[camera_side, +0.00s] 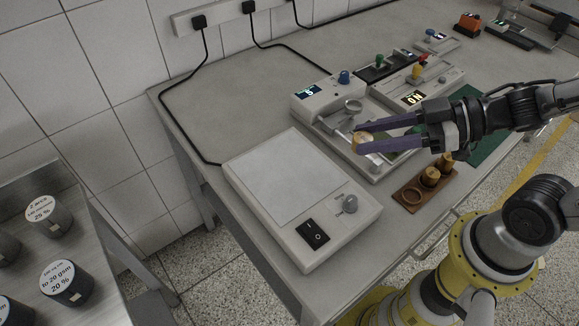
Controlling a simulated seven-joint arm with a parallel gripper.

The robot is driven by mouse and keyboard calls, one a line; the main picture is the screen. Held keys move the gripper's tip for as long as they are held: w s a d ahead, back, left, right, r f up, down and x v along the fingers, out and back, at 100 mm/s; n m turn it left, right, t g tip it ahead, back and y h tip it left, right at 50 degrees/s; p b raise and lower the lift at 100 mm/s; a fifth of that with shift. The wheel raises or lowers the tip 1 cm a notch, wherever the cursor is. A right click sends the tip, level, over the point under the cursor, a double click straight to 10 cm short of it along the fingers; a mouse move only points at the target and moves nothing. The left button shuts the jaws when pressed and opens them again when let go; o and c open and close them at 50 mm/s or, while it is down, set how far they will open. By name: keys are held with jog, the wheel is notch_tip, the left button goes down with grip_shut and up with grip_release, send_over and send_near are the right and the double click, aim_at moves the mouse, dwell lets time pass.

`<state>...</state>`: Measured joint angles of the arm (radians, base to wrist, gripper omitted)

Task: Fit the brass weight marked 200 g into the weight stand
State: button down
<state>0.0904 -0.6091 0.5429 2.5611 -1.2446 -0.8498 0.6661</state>
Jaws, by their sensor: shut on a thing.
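My gripper (361,138) comes in from the right, its two long purple fingers shut on a brass weight (362,147). The wooden weight stand (410,197) is on the bench below and right of the fingers. Two brass weights (431,175) stand in its far part, and an empty round hole shows at its near end.
Instruments with blue, green, red and yellow knobs (344,77) stand behind. A green mat (490,140) lies under my arm. Labelled dark cylinders (67,282) stand on a steel table at left.

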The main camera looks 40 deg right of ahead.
jog(key=w+a+f, duration=0.5)
jog(key=w, duration=0.3)
send_over(294, 173)
jog(key=f, duration=0.4)
jog(key=shift+s+d+f, duration=0.15)
jog(key=shift+s, duration=0.05)
jog(key=shift+w+f, duration=0.15)
jog(key=shift+f, duration=0.1)
jog(key=shift+w+f, duration=0.1)
jog(key=shift+f, duration=1.45)
jog(key=shift+f, duration=0.15)
jog(key=shift+c, duration=2.3)
grip_release()
jog(key=shift+f, duration=0.1)
